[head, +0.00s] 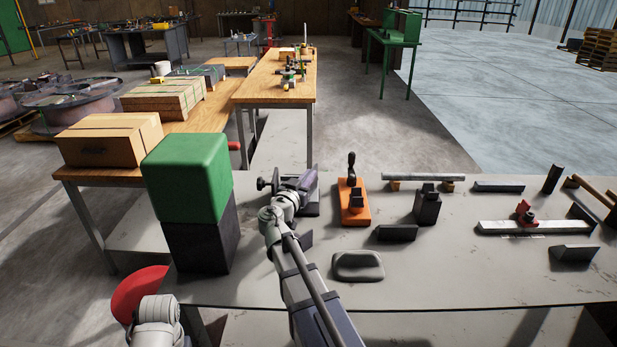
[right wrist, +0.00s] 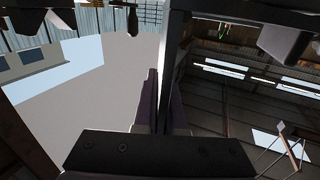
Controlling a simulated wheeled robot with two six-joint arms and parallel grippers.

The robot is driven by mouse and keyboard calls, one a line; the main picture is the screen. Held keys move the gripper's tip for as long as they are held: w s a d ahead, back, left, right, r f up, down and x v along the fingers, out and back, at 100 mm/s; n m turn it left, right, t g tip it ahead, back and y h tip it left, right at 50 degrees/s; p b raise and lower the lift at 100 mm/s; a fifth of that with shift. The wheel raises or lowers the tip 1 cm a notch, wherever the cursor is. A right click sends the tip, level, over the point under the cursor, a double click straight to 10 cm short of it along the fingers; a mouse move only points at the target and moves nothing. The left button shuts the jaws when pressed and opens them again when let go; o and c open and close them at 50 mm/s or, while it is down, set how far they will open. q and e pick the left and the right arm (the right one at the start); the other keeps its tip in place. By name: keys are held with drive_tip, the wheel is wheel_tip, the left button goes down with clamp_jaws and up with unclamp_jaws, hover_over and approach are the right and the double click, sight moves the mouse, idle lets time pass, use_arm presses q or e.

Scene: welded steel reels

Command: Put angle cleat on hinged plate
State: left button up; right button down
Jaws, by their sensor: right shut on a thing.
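My right gripper (head: 306,181) is above the grey bench, over the far left part, beside a dark grey vise-like fixture (head: 266,184) that my arm partly covers. In the right wrist view its fingers (right wrist: 163,108) are shut on a dark, straight-edged piece, seen nearly edge-on, which I take to be the angle cleat (right wrist: 176,60). In the head view this piece is hard to make out. Similar dark angle pieces (head: 397,233) lie on the bench. I cannot tell for sure which thing is the hinged plate. My left gripper is not in view.
An orange base with a black handle (head: 361,214) stands right of my gripper, with a grey rounded block (head: 358,266) nearer. A green box on a black one (head: 187,178) stands at left. A steel bar with a red clamp (head: 490,228) lies at right. Bare bench shows at front right.

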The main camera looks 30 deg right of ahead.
drive_tip(key=shift+f, duration=0.1)
drive_tip(key=shift+f, duration=0.15)
drive_tip(key=c, duration=1)
unclamp_jaws()
drive_tip(key=shift+r, duration=0.3)
drive_tip(key=v, duration=1.2)
